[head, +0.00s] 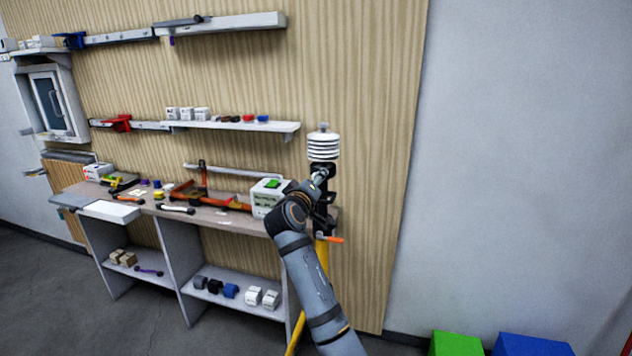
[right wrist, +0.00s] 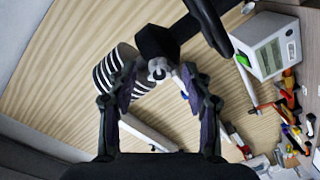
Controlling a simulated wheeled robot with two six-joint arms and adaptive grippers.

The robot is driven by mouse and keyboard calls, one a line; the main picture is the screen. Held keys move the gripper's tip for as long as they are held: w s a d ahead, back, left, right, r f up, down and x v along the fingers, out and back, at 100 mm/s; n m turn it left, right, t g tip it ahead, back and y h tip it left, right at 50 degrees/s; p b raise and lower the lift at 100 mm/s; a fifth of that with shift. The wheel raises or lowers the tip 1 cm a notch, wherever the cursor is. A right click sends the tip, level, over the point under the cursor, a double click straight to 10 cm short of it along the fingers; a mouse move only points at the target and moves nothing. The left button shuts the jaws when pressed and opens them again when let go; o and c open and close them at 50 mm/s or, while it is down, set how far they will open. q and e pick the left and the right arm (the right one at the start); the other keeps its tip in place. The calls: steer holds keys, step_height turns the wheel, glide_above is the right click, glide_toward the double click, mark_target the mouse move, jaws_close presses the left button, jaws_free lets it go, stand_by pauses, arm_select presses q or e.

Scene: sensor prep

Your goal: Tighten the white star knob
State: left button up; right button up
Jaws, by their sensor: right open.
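The white star knob (right wrist: 158,68) shows in the right wrist view, on a black clamp body (right wrist: 153,42). A white louvred sensor shield (head: 323,147) stands above the clamp on a yellow pole (head: 322,258); its striped side also shows in the right wrist view (right wrist: 112,68). My right gripper (right wrist: 160,80) is open, with its fingers on either side of the knob; I cannot tell whether they touch it. In the head view my right gripper (head: 322,190) is at the clamp, below the shield, and the knob cannot be made out clearly. My left gripper is out of view.
A white box with a green top (head: 268,196) stands on the workbench (head: 215,222) close left of my arm. Tools and small parts lie along the bench. Shelves (head: 240,125) hang on the wooden wall. Green (head: 455,344) and blue (head: 532,345) boxes are at the lower right.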

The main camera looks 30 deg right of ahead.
steer(key=v, duration=0.6)
steer(key=shift+a, duration=0.15)
